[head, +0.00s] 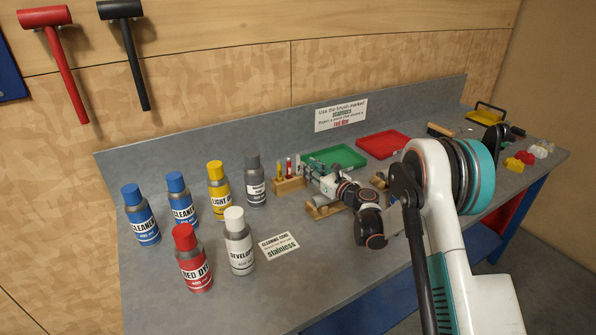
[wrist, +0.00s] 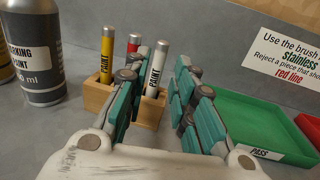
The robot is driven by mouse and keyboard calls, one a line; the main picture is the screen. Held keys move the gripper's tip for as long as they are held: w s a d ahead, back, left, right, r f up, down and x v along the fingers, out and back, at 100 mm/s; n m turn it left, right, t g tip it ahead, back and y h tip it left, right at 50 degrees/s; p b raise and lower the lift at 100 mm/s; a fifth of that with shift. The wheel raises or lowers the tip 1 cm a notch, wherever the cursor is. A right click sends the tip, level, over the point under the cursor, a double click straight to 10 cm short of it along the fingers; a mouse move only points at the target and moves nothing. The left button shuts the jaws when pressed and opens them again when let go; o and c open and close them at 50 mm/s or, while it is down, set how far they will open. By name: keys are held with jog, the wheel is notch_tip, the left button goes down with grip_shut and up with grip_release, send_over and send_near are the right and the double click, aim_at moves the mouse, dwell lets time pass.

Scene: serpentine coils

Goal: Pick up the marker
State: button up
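Three paint markers stand upright in a small wooden block (wrist: 150,112) in the wrist view: a yellow marker (wrist: 107,58), a red-labelled marker (wrist: 133,43) behind, and a white marker (wrist: 155,76) printed "PAINT". The block (head: 289,184) also shows in the head view, beside the tip of my gripper (head: 310,172). In the wrist view my gripper (wrist: 164,68) is open. Its teal-padded fingers point at the block, with the white marker between them and nearer the left finger. Clear space shows between that marker and the right finger. I cannot tell whether the left finger touches it.
A grey marking-paint bottle (wrist: 30,60) stands left of the block. A green "PASS" tray (head: 340,157) and a red tray (head: 384,144) lie to the right. Several spray bottles, including a white-capped one (head: 239,245), stand at the left.

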aim_at(298, 170)
jog(key=shift+b+x, duration=0.4)
jog(key=shift+x, duration=2.3)
grip_shut()
